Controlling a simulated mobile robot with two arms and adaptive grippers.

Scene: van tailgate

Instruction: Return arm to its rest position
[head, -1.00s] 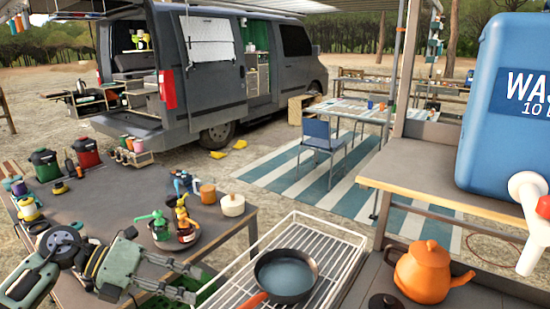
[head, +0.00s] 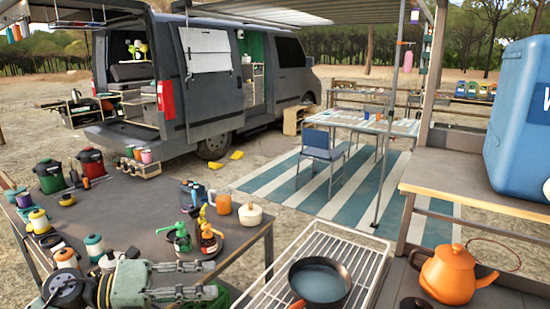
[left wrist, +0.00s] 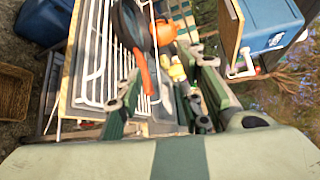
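My left arm shows at the bottom left of the head view, by the front edge of the grey table (head: 130,212). Its gripper (head: 208,281) points right, with its two fingers apart and nothing visible between them. In the left wrist view the fingers of the left gripper (left wrist: 163,88) also stand apart, with the white wire rack and the pan beyond them. My right gripper is not in view.
A white wire rack (head: 262,296) holds a dark pan (head: 320,284) right of my left gripper. An orange kettle (head: 447,275) and blue water jug (head: 520,120) stand farther right. Spray bottles (head: 209,240) and a cream pot (head: 250,216) stand on the table.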

